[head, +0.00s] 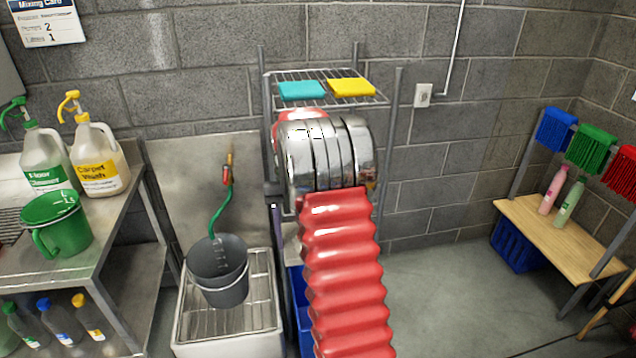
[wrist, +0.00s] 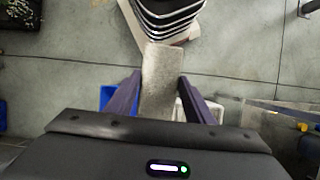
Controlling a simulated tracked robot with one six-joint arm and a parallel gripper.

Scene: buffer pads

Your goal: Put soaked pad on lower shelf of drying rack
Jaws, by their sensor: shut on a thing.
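My gripper (wrist: 161,98) is shut on a pale grey-beige pad (wrist: 162,80), which I take to be the soaked pad. In the wrist view the pad sits between the two dark purple fingers and sticks out beyond them. The wire drying rack (head: 325,73) stands against the back wall in the head view. Its upper shelf holds a teal pad (head: 301,90) and a yellow pad (head: 351,87). My red arm and its metal joint cover the middle of the rack, so the lower shelf, the gripper and the held pad are mostly hidden there.
Left of the rack, a dark bucket (head: 218,270) stands on a grated sink (head: 247,325). A steel table (head: 112,205) with jugs and a green bucket is at the far left. A wooden bench (head: 560,233) stands at the right. Floor between rack and bench is clear.

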